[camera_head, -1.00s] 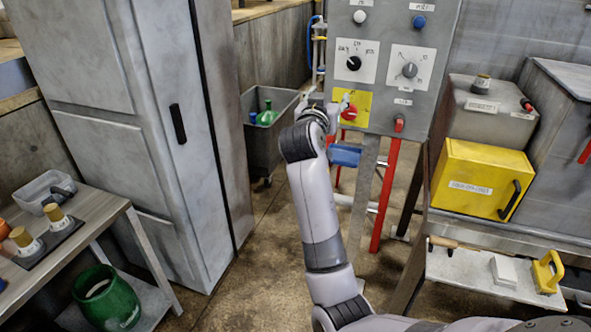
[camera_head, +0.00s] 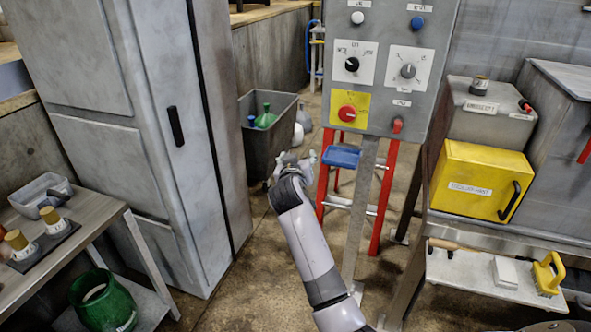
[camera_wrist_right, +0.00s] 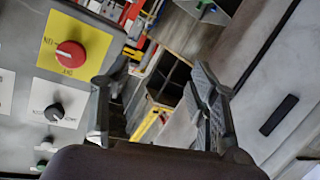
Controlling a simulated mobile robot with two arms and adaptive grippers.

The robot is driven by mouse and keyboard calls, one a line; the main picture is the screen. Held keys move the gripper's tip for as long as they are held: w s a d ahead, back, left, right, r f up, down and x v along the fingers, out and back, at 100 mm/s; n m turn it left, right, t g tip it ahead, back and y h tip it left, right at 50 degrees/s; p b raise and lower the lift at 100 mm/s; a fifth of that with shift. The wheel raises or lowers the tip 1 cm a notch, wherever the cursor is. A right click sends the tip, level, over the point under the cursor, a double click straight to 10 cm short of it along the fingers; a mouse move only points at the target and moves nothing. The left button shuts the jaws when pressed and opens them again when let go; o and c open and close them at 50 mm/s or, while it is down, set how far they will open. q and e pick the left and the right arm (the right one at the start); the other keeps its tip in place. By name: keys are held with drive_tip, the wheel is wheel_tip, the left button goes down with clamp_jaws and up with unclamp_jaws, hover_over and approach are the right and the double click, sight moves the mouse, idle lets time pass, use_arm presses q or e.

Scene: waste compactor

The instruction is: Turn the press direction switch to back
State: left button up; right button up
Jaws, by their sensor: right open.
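The grey control panel (camera_head: 385,112) carries a black knob (camera_head: 351,64) on a white plate, a grey knob (camera_head: 408,71) on another white plate, and a red knob (camera_head: 347,113) on a yellow plate. The plate labels are too small to read surely, so I cannot tell which knob is the press direction switch. My right gripper (camera_head: 298,160) is open and empty, below and left of the panel, touching no knob. In the right wrist view, my right gripper (camera_wrist_right: 162,95) has its fingers apart; the red knob (camera_wrist_right: 70,55) and black knob (camera_wrist_right: 53,112) lie left of them. My left gripper is out of view.
A grey bin (camera_head: 270,150) with green bottles stands behind my gripper. A tall grey cabinet (camera_head: 120,70) is on the left. A blue step (camera_head: 341,155) and red legs are under the panel. A yellow box (camera_head: 478,182) sits on the right bench.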

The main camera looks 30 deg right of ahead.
drive_tip(key=shift+w+a+f+n+y, duration=0.1)
drive_tip(key=shift+a+f+n+y, duration=0.1)
drive_tip(key=shift+f, duration=0.55)
drive_tip(key=shift+a+f+n+y, duration=0.1)
drive_tip(key=shift+a+f+y, duration=0.1)
drive_tip(key=shift+f, duration=0.5)
